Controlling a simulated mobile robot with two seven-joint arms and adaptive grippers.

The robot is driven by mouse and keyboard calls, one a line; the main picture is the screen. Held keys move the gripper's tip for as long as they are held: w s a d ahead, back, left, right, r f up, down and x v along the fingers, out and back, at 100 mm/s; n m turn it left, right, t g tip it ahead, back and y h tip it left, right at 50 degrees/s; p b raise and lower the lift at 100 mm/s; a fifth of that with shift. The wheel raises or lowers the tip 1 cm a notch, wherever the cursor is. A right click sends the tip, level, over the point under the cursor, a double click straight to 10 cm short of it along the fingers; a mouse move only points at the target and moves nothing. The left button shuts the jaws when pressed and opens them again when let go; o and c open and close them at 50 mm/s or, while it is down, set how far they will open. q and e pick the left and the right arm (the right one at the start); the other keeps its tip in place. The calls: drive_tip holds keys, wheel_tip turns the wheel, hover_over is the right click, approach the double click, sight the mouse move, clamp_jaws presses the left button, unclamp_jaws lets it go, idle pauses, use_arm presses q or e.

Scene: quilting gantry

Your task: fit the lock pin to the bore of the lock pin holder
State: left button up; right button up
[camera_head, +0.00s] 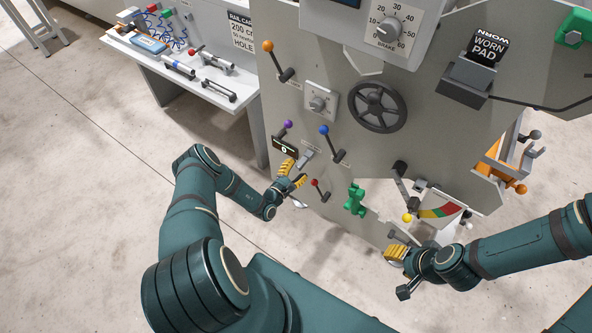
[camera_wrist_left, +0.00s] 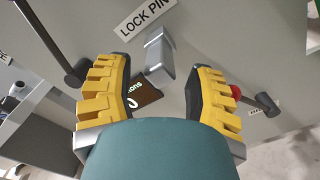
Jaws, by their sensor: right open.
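A grey block, which looks like the lock pin holder (camera_head: 306,158), is on the machine panel. In the left wrist view the grey block (camera_wrist_left: 158,58) sits just below the LOCK PIN label (camera_wrist_left: 143,17). Its bore cannot be made out, and I cannot identify a separate lock pin. My left gripper (camera_head: 293,175) is open and empty, close to the panel below the block. In the left wrist view the block shows between and beyond its yellow fingers (camera_wrist_left: 162,80). My right gripper (camera_head: 397,253) is open at the panel's lower right; nothing shows in it.
Levers with purple (camera_head: 288,124), blue (camera_head: 324,130) and red (camera_head: 315,182) knobs stick out near my left gripper. A handwheel (camera_head: 377,107) and a green part (camera_head: 355,200) are further right. A side bench (camera_head: 225,103) holds tools.

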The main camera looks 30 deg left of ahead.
use_arm(q)
drive_tip(key=s, duration=1.2)
drive_tip(key=shift+a, duration=0.45)
drive_tip(key=s+d+r+m+g+h, duration=0.1)
drive_tip(key=d+r+m+g+h, duration=0.2)
drive_tip(key=d+m+g+h, duration=0.45)
drive_tip(key=s+d+r+m+g+h, duration=0.1)
drive_tip(key=d+r+m+g+h, duration=0.3)
drive_tip(key=d, duration=0.7)
drive_tip(key=s+d+r+m+g+y, duration=0.2)
drive_tip(key=s+d+m+g, duration=0.25)
drive_tip(key=s+g, duration=0.45)
wheel_tip(320, 180, up, 8)
drive_tip(key=w+m+t+y, duration=0.2)
drive_tip(key=m+t+y, duration=0.2)
drive_tip(key=m+y, duration=0.2)
drive_tip(key=m, duration=0.2)
drive_tip(key=shift+w+a+r+m+y, duration=0.2)
drive_tip(key=shift+w+m+y, duration=0.1)
drive_tip(key=shift+w+y, duration=0.05)
